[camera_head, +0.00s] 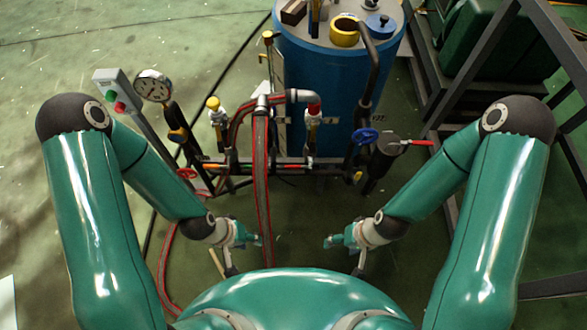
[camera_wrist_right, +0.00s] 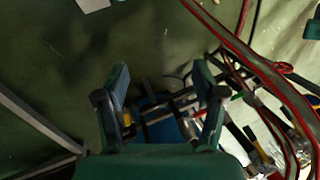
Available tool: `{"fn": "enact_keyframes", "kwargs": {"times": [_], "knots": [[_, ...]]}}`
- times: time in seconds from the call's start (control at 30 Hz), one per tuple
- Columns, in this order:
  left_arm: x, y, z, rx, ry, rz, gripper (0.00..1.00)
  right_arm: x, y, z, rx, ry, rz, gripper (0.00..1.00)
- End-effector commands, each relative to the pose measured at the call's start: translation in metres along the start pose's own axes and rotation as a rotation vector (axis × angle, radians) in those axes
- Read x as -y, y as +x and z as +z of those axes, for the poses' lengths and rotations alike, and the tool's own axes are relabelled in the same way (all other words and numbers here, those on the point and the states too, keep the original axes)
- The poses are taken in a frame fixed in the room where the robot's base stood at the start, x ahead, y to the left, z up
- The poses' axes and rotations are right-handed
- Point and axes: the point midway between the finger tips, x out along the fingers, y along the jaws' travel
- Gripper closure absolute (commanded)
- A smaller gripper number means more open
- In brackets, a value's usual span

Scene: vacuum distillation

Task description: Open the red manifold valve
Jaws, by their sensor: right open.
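A red handwheel (camera_head: 187,174) sits low at the left end of the pipe manifold (camera_head: 262,166). A red wheel also shows at the right of the right wrist view (camera_wrist_right: 283,68). A red lever (camera_head: 418,143) sticks out at the manifold's right end; the frames do not settle which red part is the manifold valve. My left gripper (camera_head: 246,254) is open and empty, to the lower right of the red handwheel and apart from it. My right gripper (camera_head: 343,256) is open and empty below the manifold; its spread fingers show in the right wrist view (camera_wrist_right: 160,74).
A blue drum (camera_head: 328,85) stands behind the manifold. A blue handwheel (camera_head: 365,136), a pressure gauge (camera_head: 153,86) and a button box (camera_head: 113,91) surround it. A grey-red hose (camera_head: 262,190) runs down between my grippers. A dark metal frame (camera_head: 555,45) stands at the right.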

Motion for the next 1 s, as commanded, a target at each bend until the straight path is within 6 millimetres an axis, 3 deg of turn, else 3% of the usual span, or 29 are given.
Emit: {"fn": "enact_keyframes", "kwargs": {"times": [0.03,0.1,0.23,0.37,0.47,0.57,0.7,0.9,1.0], "knots": [[0.007,0.018,0.000,0.001,0.000,0.000,0.60,-0.010,0.019,0.004,0.037,0.012,0.010,0.45],[0.014,0.038,0.000,0.001,0.000,0.000,0.60,-0.022,0.039,0.015,0.110,0.035,0.017,0.52],[0.030,0.083,0.000,0.001,0.000,0.000,0.60,-0.030,0.080,0.038,0.281,0.100,-0.047,0.52],[0.046,0.129,0.000,0.001,0.000,0.000,0.60,-0.012,0.115,0.049,0.415,0.157,-0.230,0.52],[0.059,0.163,0.000,0.001,0.000,0.000,0.60,0.011,0.136,0.037,0.440,0.203,-0.429,0.52],[0.071,0.197,-0.001,0.001,0.000,0.000,0.60,0.034,0.154,0.005,0.382,0.247,-0.652,0.52],[0.088,0.244,-0.001,0.001,0.000,0.000,0.60,0.048,0.171,-0.065,0.157,0.296,-0.948,0.52],[0.105,0.290,-0.001,0.001,0.000,0.000,0.60,0.027,0.173,-0.164,-0.289,0.327,-1.179,0.52],[0.109,0.301,-0.001,0.001,0.000,0.000,0.60,0.012,0.168,-0.193,-0.452,0.331,-1.213,0.52]]}}
